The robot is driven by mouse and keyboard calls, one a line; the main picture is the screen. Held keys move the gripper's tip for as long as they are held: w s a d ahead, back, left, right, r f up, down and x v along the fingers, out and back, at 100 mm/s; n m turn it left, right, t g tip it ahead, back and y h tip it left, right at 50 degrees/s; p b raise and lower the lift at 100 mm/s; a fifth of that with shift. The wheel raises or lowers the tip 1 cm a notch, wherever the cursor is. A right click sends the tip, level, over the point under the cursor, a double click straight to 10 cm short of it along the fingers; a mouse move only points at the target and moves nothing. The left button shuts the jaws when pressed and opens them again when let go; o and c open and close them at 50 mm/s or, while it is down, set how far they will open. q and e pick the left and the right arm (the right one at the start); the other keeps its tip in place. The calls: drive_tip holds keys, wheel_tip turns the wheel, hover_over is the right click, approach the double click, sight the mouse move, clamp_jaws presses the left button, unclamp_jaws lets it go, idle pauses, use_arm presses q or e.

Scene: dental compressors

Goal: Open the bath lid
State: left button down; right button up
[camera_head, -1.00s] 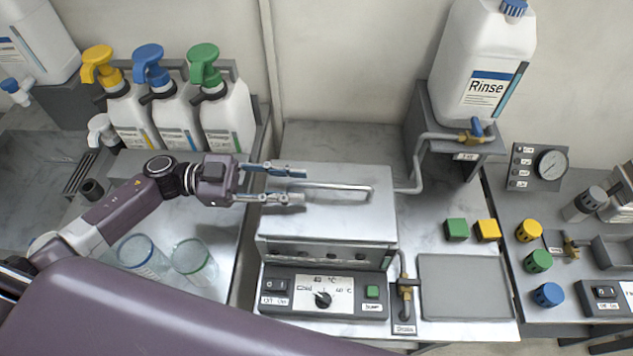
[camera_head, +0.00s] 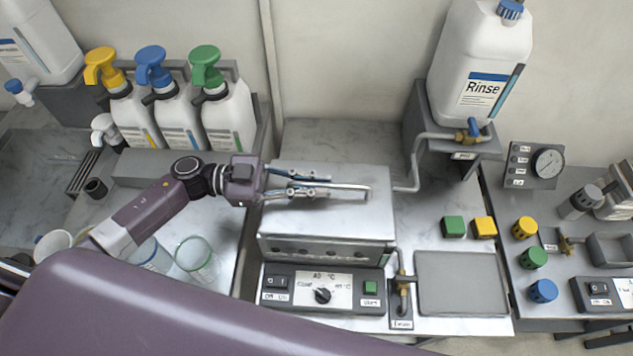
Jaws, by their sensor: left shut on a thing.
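The bath lid (camera_head: 345,215) is the flat metal top of the box-shaped bath (camera_head: 325,250) in the middle of the head view. It looks closed. A thin bar handle (camera_head: 350,187) runs across the lid. My left gripper (camera_head: 318,187) comes in from the left over the lid, and its two fingers are shut on the left part of the handle. The fingers hide that end of the handle. My right gripper is not in view.
The control panel (camera_head: 322,289) with a knob sits in front of the bath. A pipe (camera_head: 415,165) and the Rinse jug (camera_head: 475,75) stand to the right. Pump bottles (camera_head: 180,115) stand at the back left. Two clear beakers (camera_head: 197,258) stand below my left arm.

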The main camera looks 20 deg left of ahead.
use_arm(q)
drive_tip(key=shift+r, duration=0.15)
drive_tip(key=shift+w+a+r+n+p, duration=0.15)
drive_tip(key=shift+w+r+n+p, duration=0.25)
drive_tip(key=shift+r+n+p, duration=0.4)
drive_tip(key=shift+w+r+p, duration=0.1)
drive_tip(key=shift+w+p, duration=0.1)
drive_tip(key=shift+p, duration=0.2)
drive_tip(key=shift+w+a+r+p, duration=0.15)
drive_tip(key=shift+w+r+p, duration=0.1)
drive_tip(key=shift+w+r, duration=0.4)
drive_tip(key=shift+w+a+r+p, duration=0.15)
drive_tip(key=shift+w+r+p, duration=0.1)
drive_tip(key=shift+w+r, duration=0.35)
drive_tip(key=shift+w+a+n, duration=0.1)
drive_tip(key=shift+w+n, duration=0.4)
drive_tip(key=shift+n, duration=0.1)
drive_tip(key=shift+f, duration=0.1)
